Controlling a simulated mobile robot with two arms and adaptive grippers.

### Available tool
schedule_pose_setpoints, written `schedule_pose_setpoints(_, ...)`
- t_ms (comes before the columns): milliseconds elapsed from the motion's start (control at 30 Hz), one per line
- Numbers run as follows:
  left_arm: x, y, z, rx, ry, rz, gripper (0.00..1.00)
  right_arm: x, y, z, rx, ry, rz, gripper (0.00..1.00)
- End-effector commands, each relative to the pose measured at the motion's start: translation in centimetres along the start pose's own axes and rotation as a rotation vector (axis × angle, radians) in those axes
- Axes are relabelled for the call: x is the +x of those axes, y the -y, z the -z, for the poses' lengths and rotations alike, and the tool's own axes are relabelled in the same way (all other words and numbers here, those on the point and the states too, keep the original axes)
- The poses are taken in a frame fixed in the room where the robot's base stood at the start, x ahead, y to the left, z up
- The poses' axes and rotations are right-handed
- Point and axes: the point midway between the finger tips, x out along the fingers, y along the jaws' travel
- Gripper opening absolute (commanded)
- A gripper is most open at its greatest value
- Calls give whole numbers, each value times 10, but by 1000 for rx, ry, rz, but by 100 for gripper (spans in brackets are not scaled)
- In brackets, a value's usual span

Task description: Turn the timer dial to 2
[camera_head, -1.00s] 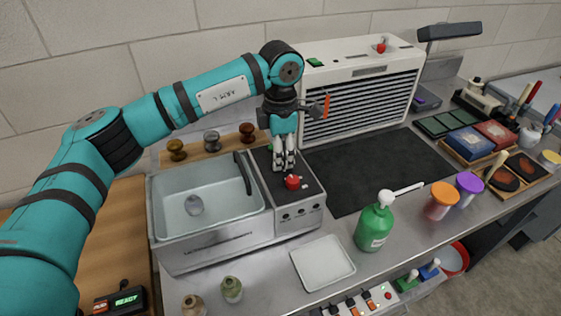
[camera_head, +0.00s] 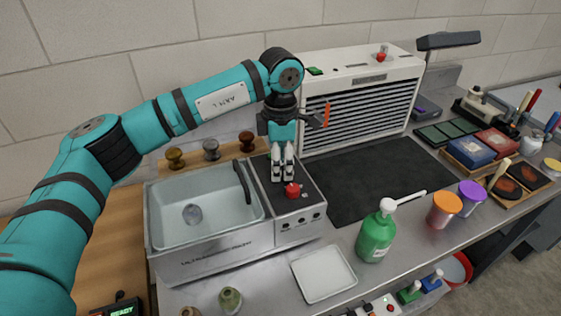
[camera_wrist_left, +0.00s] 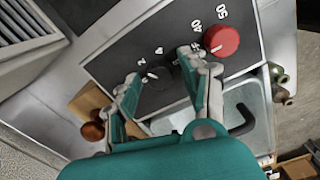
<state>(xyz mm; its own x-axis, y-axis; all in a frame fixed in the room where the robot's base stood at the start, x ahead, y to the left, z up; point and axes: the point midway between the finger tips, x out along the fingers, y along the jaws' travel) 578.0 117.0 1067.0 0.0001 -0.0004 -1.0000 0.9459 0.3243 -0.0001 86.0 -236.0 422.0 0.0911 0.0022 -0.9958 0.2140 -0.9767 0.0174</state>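The ultrasonic bath (camera_head: 210,258) has a dark control panel on its right side. A black dial (camera_wrist_left: 166,74) with printed numbers, 2 and 4 among them, sits on this panel in the left wrist view. A red knob (camera_head: 292,190), marked 40 and 50, is beside it; it also shows in the wrist view (camera_wrist_left: 221,40). My left gripper (camera_head: 283,170) points down over the panel, behind the red knob. Its fingertips (camera_wrist_left: 160,70) are apart, one on each side of the black dial. I cannot tell if they touch it. The dial's pointer is not readable. My right gripper is not in view.
The bath's basin (camera_head: 200,212) is left of the panel, with a black handle (camera_head: 243,180) between. A white louvred unit (camera_head: 360,95) stands behind right. A white tray (camera_head: 324,273) and green pump bottle (camera_head: 376,235) are in front. Wooden-rack knobs (camera_head: 211,150) stand behind.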

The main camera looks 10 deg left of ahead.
Motion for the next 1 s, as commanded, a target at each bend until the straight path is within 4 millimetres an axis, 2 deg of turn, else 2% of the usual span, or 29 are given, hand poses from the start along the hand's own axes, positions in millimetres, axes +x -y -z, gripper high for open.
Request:
schedule_pose_setpoints(367,-5,0,0,0,0,-1,51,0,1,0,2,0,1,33)
schedule_pose_setpoints(467,-18,0,-1,0,2,-2,51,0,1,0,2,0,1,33)
schedule_pose_setpoints(800,-89,0,-1,-1,2,-3,51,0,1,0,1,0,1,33)
schedule_pose_setpoints(1000,-114,0,0,-1,0,-1,51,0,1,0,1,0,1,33)
